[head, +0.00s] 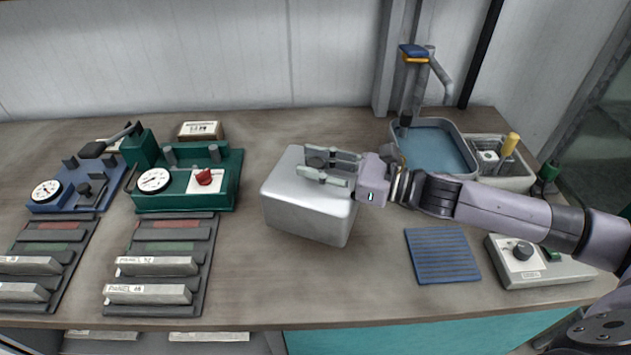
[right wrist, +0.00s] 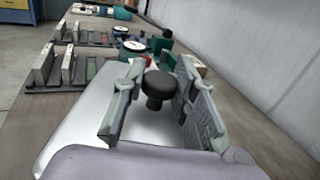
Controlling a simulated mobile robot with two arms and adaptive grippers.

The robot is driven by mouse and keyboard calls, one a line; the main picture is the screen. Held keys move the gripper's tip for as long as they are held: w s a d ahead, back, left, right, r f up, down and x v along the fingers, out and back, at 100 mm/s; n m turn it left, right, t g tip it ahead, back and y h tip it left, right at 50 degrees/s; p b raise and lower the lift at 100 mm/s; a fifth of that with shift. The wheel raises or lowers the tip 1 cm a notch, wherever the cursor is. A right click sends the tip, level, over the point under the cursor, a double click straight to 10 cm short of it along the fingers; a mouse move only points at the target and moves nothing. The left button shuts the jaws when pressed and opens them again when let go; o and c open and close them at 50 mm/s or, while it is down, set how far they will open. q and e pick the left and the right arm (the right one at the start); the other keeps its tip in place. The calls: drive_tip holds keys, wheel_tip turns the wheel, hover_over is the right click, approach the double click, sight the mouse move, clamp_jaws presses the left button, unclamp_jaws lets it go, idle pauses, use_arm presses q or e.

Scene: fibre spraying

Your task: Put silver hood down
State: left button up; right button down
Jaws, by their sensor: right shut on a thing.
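The silver hood (head: 308,214) is a box-shaped metal cover with rounded edges, near the middle of the table in the head view. It is slightly tilted in the picture; I cannot tell whether its lower edge touches the table. My right gripper (head: 327,168) is over its top, shut on the hood's dark knob. In the right wrist view the knob (right wrist: 158,88) stands between the two fingers, and the hood's shiny top (right wrist: 90,117) spreads below them. My left gripper is not in view.
A green gauge device (head: 216,167) and racks of labelled panels (head: 157,266) lie left of the hood. A blue ribbed mat (head: 441,256), a control box (head: 530,266) and a blue basin (head: 437,150) are to the right. Bare table (head: 330,285) lies in front of the hood.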

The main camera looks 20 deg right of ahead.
sight(315, 183)
wheel_tip(315, 183, down, 4)
drive_tip(key=shift+f, duration=0.2)
drive_tip(key=shift+f, duration=0.25)
drive_tip(key=c, duration=1.3)
unclamp_jaws()
drive_tip(key=shift+r, duration=0.1)
